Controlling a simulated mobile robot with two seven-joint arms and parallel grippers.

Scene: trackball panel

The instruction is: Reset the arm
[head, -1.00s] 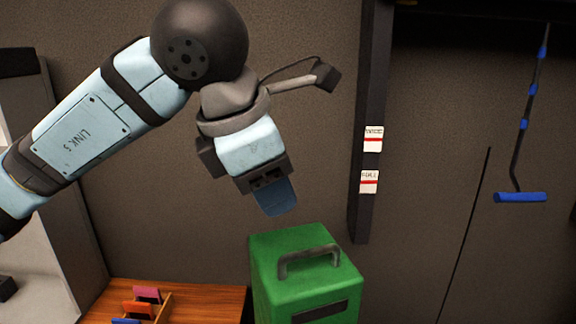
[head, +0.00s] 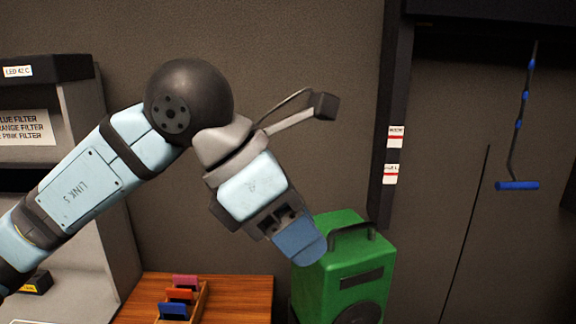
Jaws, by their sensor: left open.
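My left arm comes in from the left in the head view. Its gripper (head: 298,238) points down and to the right, with blue fingers in front of the upper left of a green box. The gripper is open, and I see nothing between its fingers. I cannot tell whether the fingers touch the green box or are only in front of it. My right gripper is not in view.
The green box (head: 362,275) with a dark handle stands right of a wooden table (head: 245,292). A rack holds blue, orange and pink filters (head: 180,295). A labelled shelf (head: 45,70) stands at left. A blue-handled rod (head: 517,185) hangs at right.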

